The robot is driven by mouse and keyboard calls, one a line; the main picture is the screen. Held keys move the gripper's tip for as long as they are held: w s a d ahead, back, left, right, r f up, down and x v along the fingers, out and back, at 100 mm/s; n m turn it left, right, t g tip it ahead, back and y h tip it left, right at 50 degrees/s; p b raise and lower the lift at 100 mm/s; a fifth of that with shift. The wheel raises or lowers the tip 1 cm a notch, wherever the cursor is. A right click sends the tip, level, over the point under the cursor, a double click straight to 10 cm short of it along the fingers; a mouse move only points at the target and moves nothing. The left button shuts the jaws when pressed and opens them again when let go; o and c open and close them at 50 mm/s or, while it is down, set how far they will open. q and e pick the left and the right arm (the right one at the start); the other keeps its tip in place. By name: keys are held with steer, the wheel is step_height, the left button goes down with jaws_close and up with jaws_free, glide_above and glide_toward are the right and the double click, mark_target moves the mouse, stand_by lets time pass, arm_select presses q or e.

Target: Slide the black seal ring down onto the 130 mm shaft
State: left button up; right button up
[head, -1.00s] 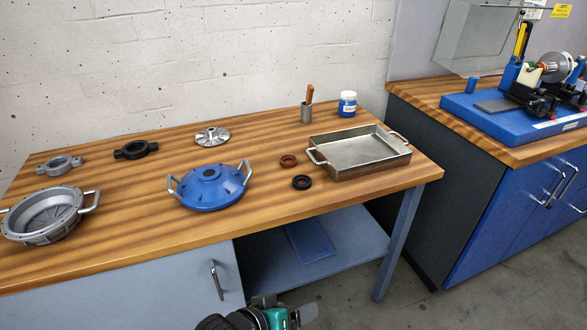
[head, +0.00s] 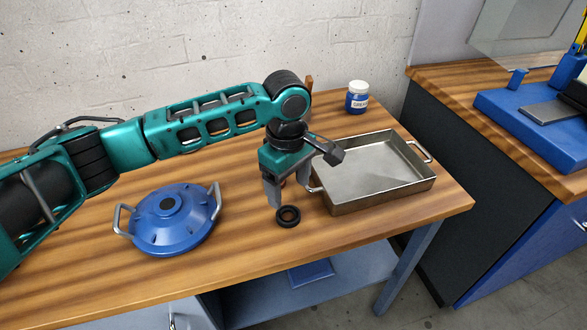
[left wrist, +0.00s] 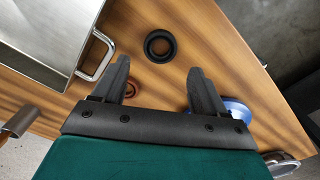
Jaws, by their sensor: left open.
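The black seal ring (head: 288,223) lies flat on the wooden table, left of the metal tray. My left gripper (head: 289,194) is open and empty above and just behind it, fingers pointing down. In the left wrist view the ring (left wrist: 148,46) lies beyond the gap between the open fingertips (left wrist: 159,65), apart from both. A red-brown ring (left wrist: 132,91) shows partly behind one finger there; my gripper hides most of it in the head view. I cannot make out the 130 mm shaft in either current view. My right gripper is out of view.
The metal tray (head: 338,205) with handles stands close to the right of my left gripper. A blue domed cover (head: 172,232) with handles sits to the left. A white-lidded blue jar (head: 357,100) stands behind. A second bench (head: 440,80) holds blue equipment. The table front is clear.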

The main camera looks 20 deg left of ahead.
mark_target(289, 218)
arm_select(q)
steer(key=f+b, duration=0.2)
steer(key=b, duration=0.2)
steer(key=shift+a+f, duration=0.1)
steer(key=shift+a, duration=0.1)
steer(key=f+b, duration=0.1)
steer(key=b, duration=0.1)
steer(key=shift+f+b, duration=0.4)
steer(key=shift+f, duration=0.2)
steer(key=shift+f+p, duration=0.5)
steer(key=shift+f, duration=0.4)
steer(key=shift+d+f, duration=0.1)
steer(key=shift+f, duration=0.6)
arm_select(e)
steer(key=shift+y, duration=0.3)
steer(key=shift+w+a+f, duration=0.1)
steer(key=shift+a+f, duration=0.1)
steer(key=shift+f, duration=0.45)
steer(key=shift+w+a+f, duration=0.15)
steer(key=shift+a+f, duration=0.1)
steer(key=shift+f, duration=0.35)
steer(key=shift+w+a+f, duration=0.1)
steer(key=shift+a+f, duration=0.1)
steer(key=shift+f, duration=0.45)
